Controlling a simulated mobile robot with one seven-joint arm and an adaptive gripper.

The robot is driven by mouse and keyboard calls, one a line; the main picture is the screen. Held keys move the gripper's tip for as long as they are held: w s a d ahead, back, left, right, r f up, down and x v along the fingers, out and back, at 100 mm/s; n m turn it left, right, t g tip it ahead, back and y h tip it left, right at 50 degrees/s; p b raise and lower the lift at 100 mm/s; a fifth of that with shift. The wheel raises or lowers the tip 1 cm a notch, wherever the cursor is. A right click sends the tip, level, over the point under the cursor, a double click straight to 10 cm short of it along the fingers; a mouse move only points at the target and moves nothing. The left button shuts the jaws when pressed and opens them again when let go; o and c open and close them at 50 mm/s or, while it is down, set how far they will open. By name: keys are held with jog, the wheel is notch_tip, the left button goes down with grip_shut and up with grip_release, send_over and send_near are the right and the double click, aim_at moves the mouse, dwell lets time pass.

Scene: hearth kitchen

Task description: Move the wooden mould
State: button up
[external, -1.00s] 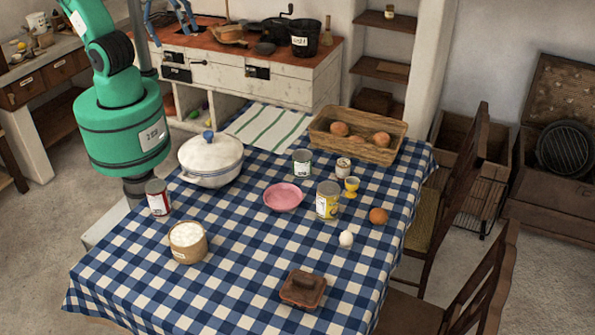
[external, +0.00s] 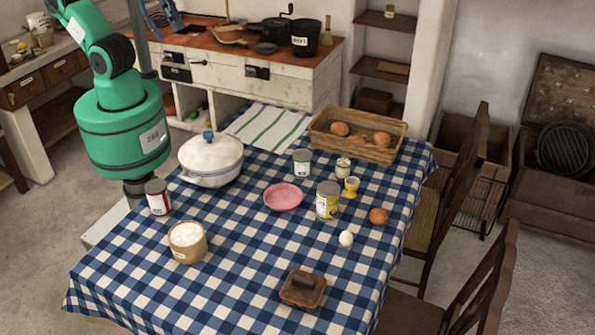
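My gripper (external: 165,22) shows only in part at the top edge of the external view, in front of the stove counter. Its blue fingers are spread apart with nothing seen between them. It is high and far from the brown piece, across the table. The upper part of my gripper is cut off by the picture's edge.
The cloth around the brown piece is clear.

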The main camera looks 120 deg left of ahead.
jog(key=c, duration=0.8)
jog(key=shift+w+d, duration=0.15)
jog(key=shift+w, duration=0.15)
grip_shut()
jog(key=w+d+f+g, duration=0.2)
jog(key=w+d+f, duration=0.55)
jog(key=w, duration=0.25)
jog(key=w+d+f+g, duration=0.1)
jog(key=w+d+f, duration=0.6)
jog(key=w+d, duration=0.15)
jog(key=w+d+f+g, duration=0.1)
jog(key=d+f, duration=0.7)
jog(key=f, duration=0.5)
jog(key=w+d+f+g, duration=0.1)
jog(key=d+f, duration=0.7)
jog(key=f, duration=0.5)
jog(key=shift+d+g+p, duration=0.15)
jog(key=shift+g+p, duration=0.15)
jog(key=shift+p, duration=0.1)
